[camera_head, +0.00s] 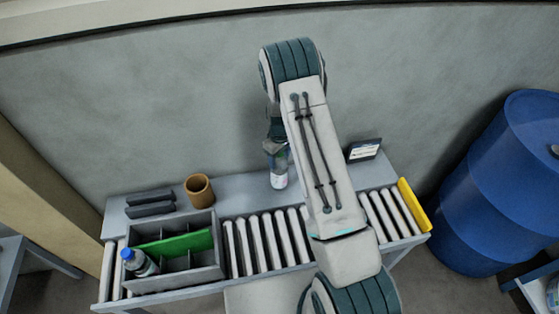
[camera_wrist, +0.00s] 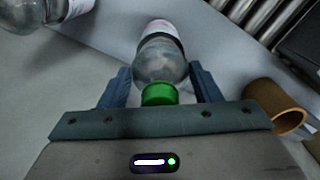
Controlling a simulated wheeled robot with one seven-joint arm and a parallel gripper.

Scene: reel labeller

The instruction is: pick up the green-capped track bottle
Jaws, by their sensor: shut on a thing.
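The green-capped bottle (camera_wrist: 160,60) is clear, with a pale label, and its green cap (camera_wrist: 159,94) faces the wrist camera. My gripper (camera_wrist: 160,80) is shut on it, one finger on each side just past the cap. In the head view my gripper (camera_head: 275,146) is above the grey bench top, and the bottle (camera_head: 278,172) shows under it, upright. Its cap is hidden there by the gripper. Whether its base touches the bench cannot be told.
Another clear bottle (camera_wrist: 32,12) is at the wrist view's upper left. A brown cup (camera_head: 199,190), dark blocks (camera_head: 150,203) and a small framed card (camera_head: 363,150) stand on the bench. A grey divided crate (camera_head: 176,281) holds a blue-capped bottle (camera_head: 139,262). Rollers (camera_head: 262,241) run in front.

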